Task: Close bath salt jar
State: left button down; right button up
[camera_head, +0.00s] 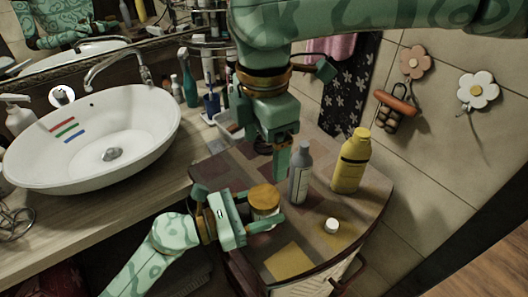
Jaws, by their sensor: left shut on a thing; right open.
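The bath salt jar (262,222) stands at the left part of the small cabinet top, mostly hidden by my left gripper. A round golden-brown lid (264,196) sits over its mouth; I cannot tell whether it is screwed tight. My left gripper (264,214) reaches in from the left and is shut on the jar, below the lid. My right gripper (280,158) points down from above, behind the lid and just left of the grey bottle. It is open, though its fingers overlap in this view, and it holds nothing visible.
A grey bottle (300,175) and a yellow bottle (351,164) stand right of the jar on the cabinet top (372,200). A small white cap (331,226) lies nearer the front edge. The white basin (95,140) is on the left counter.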

pick_arm(q)
jog(key=shift+c, duration=2.2)
grip_release()
jog(key=b+v, duration=0.2)
jog(key=v, duration=1.4)
jog(key=shift+s, duration=0.2)
